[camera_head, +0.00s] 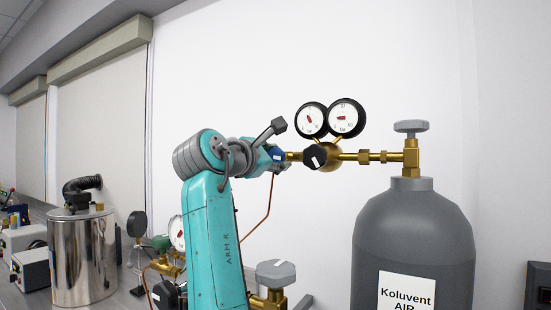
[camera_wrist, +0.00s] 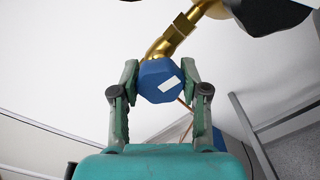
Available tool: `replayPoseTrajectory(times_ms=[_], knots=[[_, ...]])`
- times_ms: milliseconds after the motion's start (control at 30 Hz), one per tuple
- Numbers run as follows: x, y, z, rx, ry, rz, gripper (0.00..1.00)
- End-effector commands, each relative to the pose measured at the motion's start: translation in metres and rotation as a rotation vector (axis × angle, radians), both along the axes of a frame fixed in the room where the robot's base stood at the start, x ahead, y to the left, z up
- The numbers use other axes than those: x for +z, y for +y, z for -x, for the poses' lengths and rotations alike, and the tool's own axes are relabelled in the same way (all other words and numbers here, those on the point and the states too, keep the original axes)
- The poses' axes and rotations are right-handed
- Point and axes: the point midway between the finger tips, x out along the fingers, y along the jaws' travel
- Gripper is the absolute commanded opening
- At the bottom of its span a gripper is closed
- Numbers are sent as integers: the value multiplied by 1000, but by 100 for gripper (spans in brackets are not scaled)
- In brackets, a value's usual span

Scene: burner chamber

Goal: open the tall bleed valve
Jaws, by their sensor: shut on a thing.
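The blue bleed valve knob (camera_wrist: 160,82), faceted with a white mark on its face, sits on the end of a brass pipe in the wrist view. My gripper (camera_wrist: 159,76) has one finger on each side of it and is shut on it. In the head view the knob (camera_head: 276,153) is partly hidden by my gripper (camera_head: 274,160). Its brass line joins the regulator (camera_head: 330,155), which has a black knob (camera_head: 314,156) and two round gauges. The regulator is connected to the tall grey cylinder (camera_head: 413,235) labelled Koluvent AIR.
A grey handwheel (camera_head: 411,126) tops the tall cylinder. A lower brass valve with a grey handle (camera_head: 276,272) and a green-knobbed gauge assembly stand near my arm. A shiny metal vessel (camera_head: 84,258) is on the left bench. A thin copper tube hangs below the blue knob.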

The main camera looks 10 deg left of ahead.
Motion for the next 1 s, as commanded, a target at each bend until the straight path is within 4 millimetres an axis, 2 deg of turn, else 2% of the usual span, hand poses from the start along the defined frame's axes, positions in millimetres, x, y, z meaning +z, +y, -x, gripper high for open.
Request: replayPoseTrajectory(times_ms=[133, 167, 233, 667, 767, 1000], knots=[[-1, 0, 0, 0, 1, 0, 10], [-1, 0, 0, 0, 1, 0, 52], [-1, 0, 0, 0, 1, 0, 70], [0, 3, 6, 1, 0, -1, 71], [-1, 8, 18, 1, -1, -2, 71], [-1, 24, 62, 3, -1, -2, 71]])
